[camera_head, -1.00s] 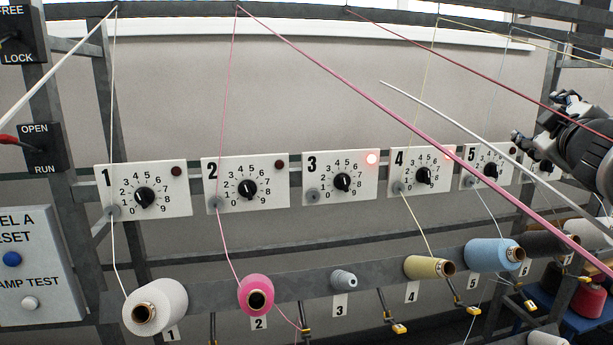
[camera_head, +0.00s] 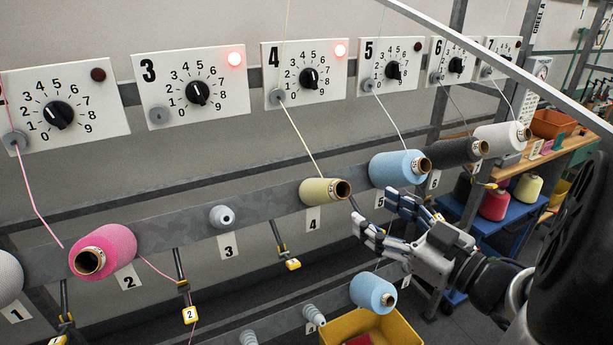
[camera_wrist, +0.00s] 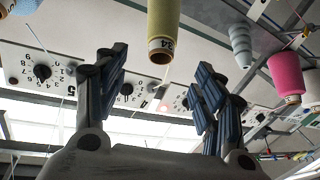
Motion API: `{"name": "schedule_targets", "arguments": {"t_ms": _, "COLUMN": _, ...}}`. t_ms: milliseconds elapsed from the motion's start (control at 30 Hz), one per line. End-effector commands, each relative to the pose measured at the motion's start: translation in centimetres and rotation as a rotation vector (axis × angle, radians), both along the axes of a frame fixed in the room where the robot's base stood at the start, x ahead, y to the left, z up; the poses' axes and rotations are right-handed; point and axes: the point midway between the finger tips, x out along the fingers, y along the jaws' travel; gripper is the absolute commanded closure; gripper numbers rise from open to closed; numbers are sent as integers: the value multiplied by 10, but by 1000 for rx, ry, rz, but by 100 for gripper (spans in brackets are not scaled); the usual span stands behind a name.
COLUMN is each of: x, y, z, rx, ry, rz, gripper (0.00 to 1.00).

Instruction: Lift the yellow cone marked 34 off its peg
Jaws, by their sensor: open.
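The yellow cone (camera_head: 322,191) sits on its peg at position 4 on the grey rail, its brown core end facing out. A yarn runs up from it to the number 4 dial plate. In the wrist view the yellow cone (camera_wrist: 163,28) shows the mark 34 at its end, beyond and between my fingers. My gripper (camera_head: 372,216) is open and empty, just right of and below the cone, apart from it. In the wrist view my gripper (camera_wrist: 158,80) has its blue-padded fingers spread wide.
A blue cone (camera_head: 395,168) sits close on the right, above my gripper. Peg 3 (camera_head: 222,216) holds no cone. A pink cone (camera_head: 105,250) is at the left. A lower blue cone (camera_head: 372,293) and a yellow bin (camera_head: 385,330) are below. A pale bar (camera_head: 480,65) crosses the upper right.

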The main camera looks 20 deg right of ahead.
Motion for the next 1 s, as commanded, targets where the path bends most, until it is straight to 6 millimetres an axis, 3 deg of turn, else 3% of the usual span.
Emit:
{"name": "schedule_targets", "arguments": {"t_ms": 600, "x": 117, "y": 31, "z": -1, "rx": -1, "ry": 1, "rz": 4, "gripper": 37}}
{"name": "schedule_targets", "arguments": {"t_ms": 800, "x": 136, "y": 35, "z": 0, "rx": -2, "ry": 0, "rz": 0, "gripper": 37}}
{"name": "schedule_targets", "arguments": {"t_ms": 1000, "x": 141, "y": 36, "z": 0, "rx": -1, "ry": 1, "rz": -1, "gripper": 37}}
